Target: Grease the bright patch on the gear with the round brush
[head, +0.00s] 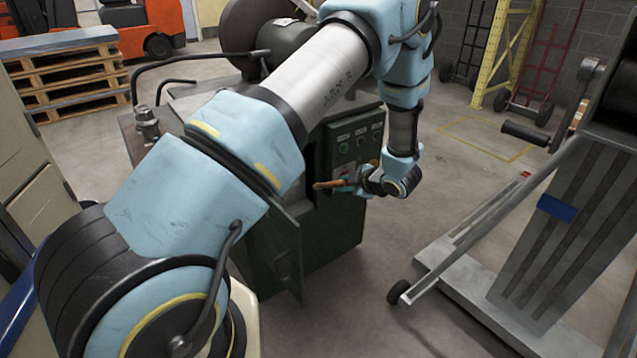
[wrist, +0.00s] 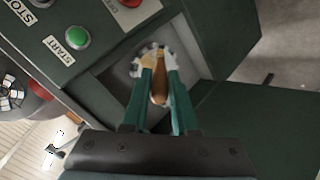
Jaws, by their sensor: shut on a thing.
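My gripper (wrist: 159,70) is shut on the round brush (wrist: 158,90), whose orange-brown handle shows between the green fingers in the wrist view. In the head view my gripper (head: 350,184) is at the front of the dark green machine, and the brush handle (head: 327,184) sticks out to the left. The toothed, pale metal gear (wrist: 137,69) sits in the machine's square opening just beyond the fingertips. The fingers and brush hide much of the gear. I cannot tell the bright patch apart, nor whether the bristles touch the gear.
The control panel (wrist: 78,38) with a green START button and a red button lies left of the opening. An open dark green door (head: 278,250) hangs at the machine's front. A grey wheeled lifter (head: 540,260) stands at the right, with free floor between.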

